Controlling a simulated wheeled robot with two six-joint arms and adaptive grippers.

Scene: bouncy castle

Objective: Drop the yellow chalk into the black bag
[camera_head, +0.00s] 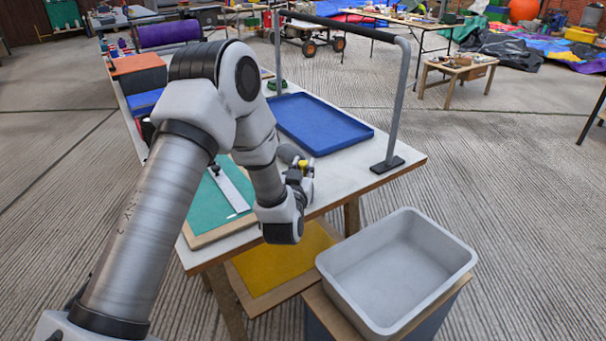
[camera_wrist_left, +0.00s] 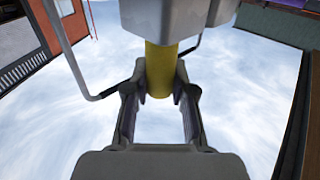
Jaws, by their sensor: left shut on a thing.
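My left gripper (camera_head: 300,172) is shut on the yellow chalk (camera_head: 304,163), over the blank strip between the green mat and the blue tray near the table's front edge. In the left wrist view the yellow chalk (camera_wrist_left: 160,72) is a thick cylinder between the two fingers of my left gripper (camera_wrist_left: 160,90). A pale grey block at the top of that view hides the chalk's far end. I cannot make out a black bag on the table for sure. My right gripper is not in view.
A grey bar frame (camera_head: 402,95) arches over the table (camera_head: 345,168). A blue tray (camera_head: 318,124) lies under it, and a green mat (camera_head: 222,187) lies nearer. An empty grey bin (camera_head: 395,262) stands at the front right. A yellow board (camera_head: 280,265) is below the table.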

